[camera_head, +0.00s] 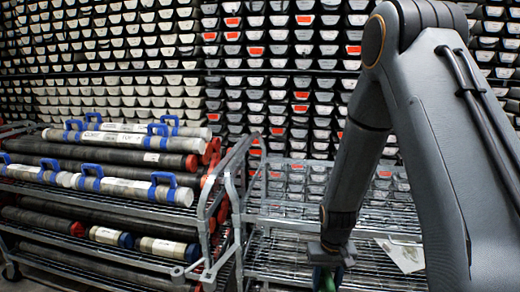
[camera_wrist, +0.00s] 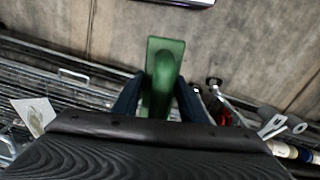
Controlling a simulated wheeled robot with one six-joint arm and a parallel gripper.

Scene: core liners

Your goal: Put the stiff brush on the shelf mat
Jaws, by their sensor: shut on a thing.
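My gripper (camera_wrist: 158,100) is shut on a green object, the stiff brush (camera_wrist: 165,62), with one dark finger on each side of it in the wrist view. Its bristles cannot be made out. In the head view my gripper (camera_head: 330,262) is at the lower middle, in front of a wire rack, and a bit of the green brush (camera_head: 322,279) shows below it. A pale flat sheet (camera_head: 400,254) lies on the wire shelf to the right of my gripper; I cannot tell whether it is the shelf mat. This sheet (camera_wrist: 34,115) also shows at the left of the wrist view.
A metal cart (camera_head: 213,215) loaded with dark tubes and blue-handled pale tubes stands at the left. The empty-looking wire rack (camera_head: 285,255) is beside it. Stacked core trays (camera_head: 130,70) fill the back wall. Bare floor (camera_wrist: 255,45) shows in the wrist view.

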